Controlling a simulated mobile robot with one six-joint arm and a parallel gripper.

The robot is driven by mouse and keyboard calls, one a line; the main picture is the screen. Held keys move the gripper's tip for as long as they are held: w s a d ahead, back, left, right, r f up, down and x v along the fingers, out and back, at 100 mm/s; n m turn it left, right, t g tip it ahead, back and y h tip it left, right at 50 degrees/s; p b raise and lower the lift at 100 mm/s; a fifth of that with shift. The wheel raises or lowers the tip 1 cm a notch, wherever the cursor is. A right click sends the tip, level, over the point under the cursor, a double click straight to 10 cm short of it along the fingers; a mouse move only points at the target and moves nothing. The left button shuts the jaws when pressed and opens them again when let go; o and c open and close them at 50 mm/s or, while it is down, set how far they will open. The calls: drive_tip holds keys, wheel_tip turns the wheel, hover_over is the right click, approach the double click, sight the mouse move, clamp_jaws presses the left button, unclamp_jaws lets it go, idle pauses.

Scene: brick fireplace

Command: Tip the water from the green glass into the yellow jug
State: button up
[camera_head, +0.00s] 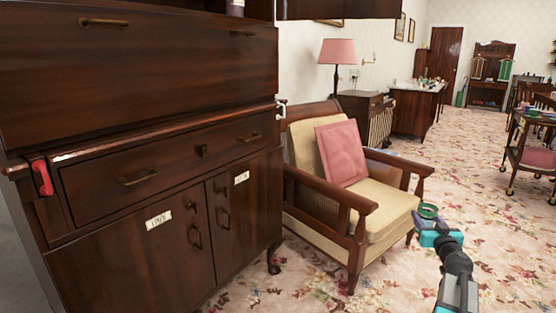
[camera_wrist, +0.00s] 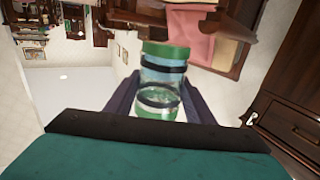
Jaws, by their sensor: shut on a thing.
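My gripper (camera_head: 425,222) is at the lower right of the head view, held out over the carpet in front of the armchair. It is shut on the green glass (camera_head: 428,211), whose green rim shows above the jaws. In the wrist view the glass (camera_wrist: 165,70) sits between the two dark fingers of my gripper (camera_wrist: 163,98). It is clear, with green and dark bands, and something clear shows near its base. I cannot tell the water level. No yellow jug can be made out in either view.
A dark wooden cabinet (camera_head: 130,190) fills the left, with a red thing (camera_head: 42,177) on its edge. A wooden armchair (camera_head: 365,208) with a pink cushion (camera_head: 342,152) stands beside it. A laid table (camera_head: 535,118) is at right. Open carpet (camera_head: 460,165) lies between.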

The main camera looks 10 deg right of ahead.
drive_tip(key=w+a+f+n+g+y, duration=0.1)
drive_tip(key=a+n+y, duration=0.55)
drive_tip(key=a, duration=1.05)
drive_tip(key=w+a+f+n+g+y, duration=0.1)
drive_tip(key=a+n+y, duration=0.3)
drive_tip(key=a+y, duration=0.9)
drive_tip(key=s+a+n+g, duration=0.2)
drive_tip(key=a, duration=0.5)
drive_tip(key=s+a+n+g+y, duration=0.1)
drive_tip(key=s+a+n+g, duration=0.1)
drive_tip(key=a, duration=0.6)
drive_tip(key=shift+s+a+f+g, duration=0.3)
drive_tip(key=shift+s, duration=0.35)
drive_tip(key=shift+r, duration=0.1)
drive_tip(key=a+r+p, duration=0.3)
drive_tip(key=r+p, duration=0.8)
drive_tip(key=p, duration=0.4)
drive_tip(key=a+r+p, duration=0.4)
drive_tip(key=r+p, duration=0.7)
drive_tip(key=p, duration=0.4)
drive_tip(key=shift+d, duration=0.1)
